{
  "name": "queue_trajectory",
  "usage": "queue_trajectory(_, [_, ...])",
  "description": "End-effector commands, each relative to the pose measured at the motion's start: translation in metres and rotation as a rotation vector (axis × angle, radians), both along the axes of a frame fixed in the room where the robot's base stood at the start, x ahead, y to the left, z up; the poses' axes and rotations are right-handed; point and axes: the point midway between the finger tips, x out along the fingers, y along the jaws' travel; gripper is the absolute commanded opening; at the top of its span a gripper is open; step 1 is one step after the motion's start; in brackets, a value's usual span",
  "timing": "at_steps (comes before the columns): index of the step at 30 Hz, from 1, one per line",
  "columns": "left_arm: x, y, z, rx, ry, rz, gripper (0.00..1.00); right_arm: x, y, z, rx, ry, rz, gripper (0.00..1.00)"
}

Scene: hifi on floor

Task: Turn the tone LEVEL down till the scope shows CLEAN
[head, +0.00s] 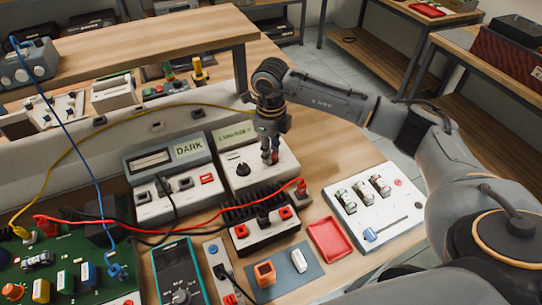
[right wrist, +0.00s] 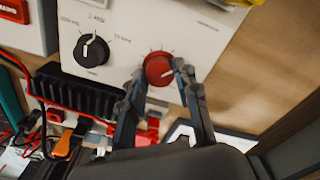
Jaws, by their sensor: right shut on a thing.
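The tone box (head: 262,180) stands at the back of the bench, with a black knob (head: 243,169) and a red knob to its right. In the right wrist view the red knob (right wrist: 158,68) has a pale pointer mark toward the right. My right gripper (head: 270,157) reaches down from above and is shut on the red knob, one finger on each side. The lettering by the knobs is too blurred to read surely. A grey box (head: 150,166) to the left has a display reading DARK (head: 189,150). My left gripper is not in view.
A black finned unit (head: 250,212) with red and black leads stands just in front of the tone box. A white panel with switches (head: 372,205) and a red tray (head: 330,240) lie to the right. A green circuit board (head: 60,265) and a teal meter (head: 180,280) are front left.

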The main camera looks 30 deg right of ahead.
Motion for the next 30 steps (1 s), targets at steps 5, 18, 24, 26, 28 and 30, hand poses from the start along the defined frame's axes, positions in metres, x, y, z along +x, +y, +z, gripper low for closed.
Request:
queue_trajectory(5, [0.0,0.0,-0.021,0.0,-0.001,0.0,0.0,0.001,-0.001,-0.003,-0.001,-0.005,0.167,0.0])
queue_trajectory(18, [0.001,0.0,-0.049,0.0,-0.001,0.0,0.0,0.001,0.0,-0.001,0.0,-0.004,0.51,0.0])
queue_trajectory(24, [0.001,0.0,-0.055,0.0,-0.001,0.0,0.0,0.001,0.0,0.0,0.001,-0.004,0.596,0.0])
queue_trajectory(26, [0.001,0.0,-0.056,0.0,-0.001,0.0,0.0,0.001,0.0,0.0,0.001,-0.004,0.614,0.0])
queue_trajectory(28, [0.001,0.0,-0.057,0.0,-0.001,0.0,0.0,0.001,0.0,0.0,0.001,-0.004,0.628,0.0])
queue_trajectory(30, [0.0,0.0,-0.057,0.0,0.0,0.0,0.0,0.001,0.0,0.001,0.001,-0.004,0.638,0.0])
